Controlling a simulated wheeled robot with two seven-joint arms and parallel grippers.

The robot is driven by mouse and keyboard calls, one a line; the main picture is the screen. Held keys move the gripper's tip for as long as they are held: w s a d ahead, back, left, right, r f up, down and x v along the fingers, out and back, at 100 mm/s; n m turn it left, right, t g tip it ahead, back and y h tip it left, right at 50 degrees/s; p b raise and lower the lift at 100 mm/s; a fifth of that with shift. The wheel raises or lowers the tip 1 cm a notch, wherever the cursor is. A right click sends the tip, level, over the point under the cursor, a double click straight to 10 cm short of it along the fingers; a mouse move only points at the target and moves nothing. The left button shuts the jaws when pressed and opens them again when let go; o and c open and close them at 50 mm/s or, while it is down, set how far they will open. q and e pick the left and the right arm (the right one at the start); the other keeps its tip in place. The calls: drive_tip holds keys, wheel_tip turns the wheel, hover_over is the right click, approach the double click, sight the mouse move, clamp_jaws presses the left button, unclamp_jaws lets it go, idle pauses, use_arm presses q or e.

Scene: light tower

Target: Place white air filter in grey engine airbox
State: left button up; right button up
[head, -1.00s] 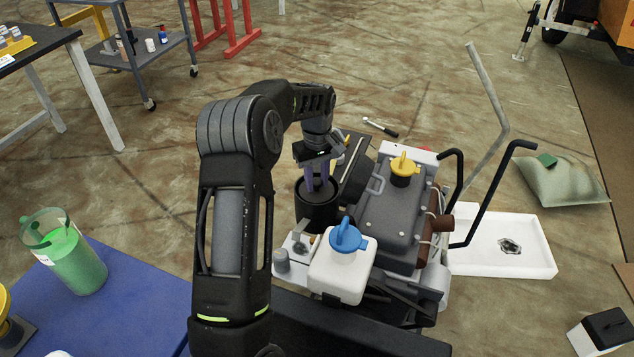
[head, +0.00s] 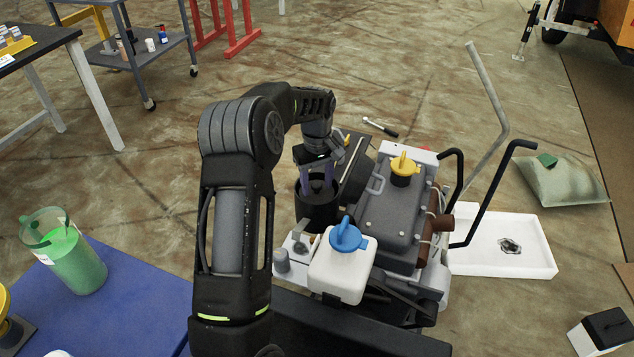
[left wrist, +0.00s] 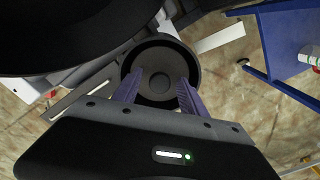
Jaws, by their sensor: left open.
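The airbox is a dark, open-topped round housing (head: 317,214) at the left side of the engine in the head view. It also shows in the left wrist view (left wrist: 129,62) as a black ring with a grey inside and a round disc in its middle. My left gripper (head: 318,184) points down at the airbox mouth. Its two purple fingers stand apart with nothing clearly between them; they also show in the left wrist view (left wrist: 158,92). I cannot make out a white air filter in either view. My right gripper is not in view.
The engine (head: 393,225) with a yellow cap stands right of the airbox. A white reservoir (head: 340,272) with a blue cap is just in front. Bent black handles rise at right. A blue table (head: 128,300) with a green jug (head: 75,262) is at left.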

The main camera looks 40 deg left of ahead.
use_arm(q)
wheel_tip(320, 180, up, 12)
drive_tip(key=shift+r+p, duration=0.15)
drive_tip(key=shift+p, duration=0.2)
idle(0.7)
